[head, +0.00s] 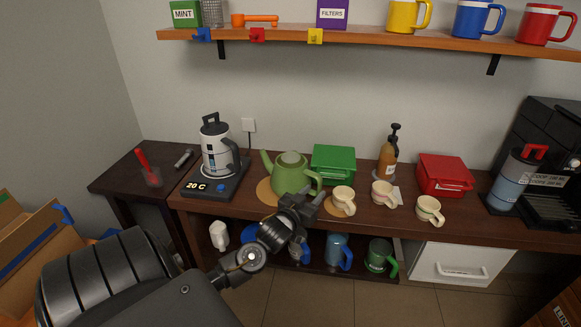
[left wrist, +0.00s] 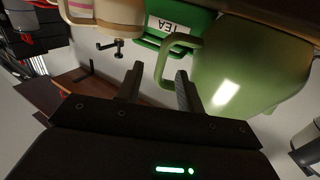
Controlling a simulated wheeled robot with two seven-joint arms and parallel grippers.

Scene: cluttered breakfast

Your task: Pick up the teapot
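The green teapot (head: 287,179) stands on a round tan mat (head: 264,192) on the dark counter. Its spout points left and its handle is on the right in the head view. My left gripper (head: 308,198) is at the front right of the teapot, close to the handle. In the left wrist view the two fingers of my left gripper (left wrist: 158,78) are apart, with nothing held between them. The teapot body (left wrist: 250,65) fills the right of that view, and its handle loop (left wrist: 162,62) is just beyond the fingertips. My right gripper is not in view.
Cream cups (head: 343,198) stand right of the teapot. A green tea box (head: 333,163) is behind it. A kettle (head: 217,150) on its base is to the left. A pump bottle (head: 388,155) and red box (head: 445,174) are farther right. Mugs (head: 339,252) stand on the shelf below.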

